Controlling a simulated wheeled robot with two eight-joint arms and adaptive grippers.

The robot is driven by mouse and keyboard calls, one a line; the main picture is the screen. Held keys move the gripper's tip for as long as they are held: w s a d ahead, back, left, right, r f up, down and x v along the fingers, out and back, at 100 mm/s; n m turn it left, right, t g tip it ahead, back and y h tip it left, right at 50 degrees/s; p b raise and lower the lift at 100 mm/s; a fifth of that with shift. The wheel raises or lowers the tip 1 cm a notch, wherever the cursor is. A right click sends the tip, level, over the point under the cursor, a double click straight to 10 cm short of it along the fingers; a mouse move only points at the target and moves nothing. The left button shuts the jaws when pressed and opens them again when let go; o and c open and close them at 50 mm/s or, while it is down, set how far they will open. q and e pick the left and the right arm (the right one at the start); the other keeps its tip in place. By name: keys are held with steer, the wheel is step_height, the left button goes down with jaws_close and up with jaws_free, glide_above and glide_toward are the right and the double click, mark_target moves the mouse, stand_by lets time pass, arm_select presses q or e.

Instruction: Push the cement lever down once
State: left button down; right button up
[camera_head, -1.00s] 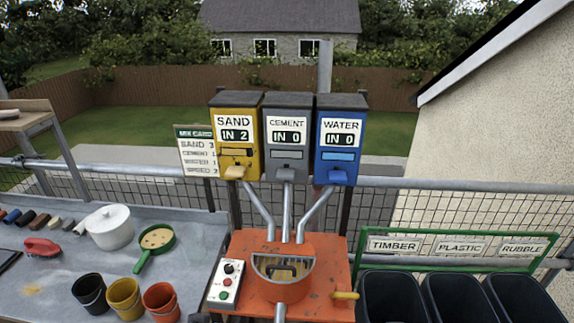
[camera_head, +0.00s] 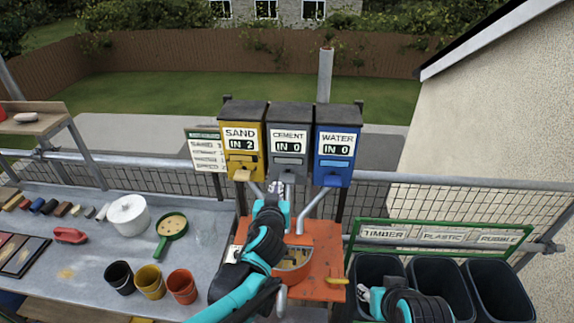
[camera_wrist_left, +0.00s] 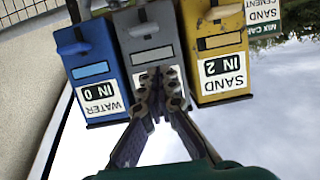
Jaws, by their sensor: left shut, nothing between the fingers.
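The grey cement dispenser (camera_head: 290,150) reads IN 0 and hangs between the yellow sand and blue water dispensers. Its grey lever (camera_head: 289,178) sticks out at the bottom front; the upside-down left wrist view shows this lever (camera_wrist_left: 144,27) too. My left gripper (camera_head: 276,187) is shut and empty, just below and in front of the cement dispenser. In the left wrist view its fingertips (camera_wrist_left: 159,76) cover the cement label, with a visible gap between them and the lever. My right gripper (camera_head: 364,294) is low by the bins, too small to read.
The sand dispenser (camera_head: 242,150) reads IN 2; the water dispenser (camera_head: 335,150) reads IN 0. The orange mixer table (camera_head: 322,262) stands below the chutes, partly hidden by my left arm. Buckets, a white pot (camera_head: 128,215) and a green pan (camera_head: 172,226) are on the left bench.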

arm_select(q)
steer(key=shift+w+d+r+h, duration=0.15)
steer(key=shift+w+d+r, duration=0.15)
steer(key=shift+d, duration=0.2)
steer(key=shift+w+d+r+h, duration=0.15)
steer(key=shift+d+r, duration=0.1)
steer(key=shift+d, duration=0.25)
arm_select(e)
steer(key=shift+r, duration=0.55)
arm_select(q)
steer(key=shift+w, duration=0.1)
glide_above(287, 178)
steer(key=s, duration=0.3)
step_height(287, 178, down, 2)
steer(key=shift+w+d+f, duration=0.1)
steer(key=shift+f, duration=1.05)
steer(key=shift+w+f, duration=0.1)
steer(key=shift+f, duration=1)
arm_select(e)
steer(key=shift+f, duration=0.35)
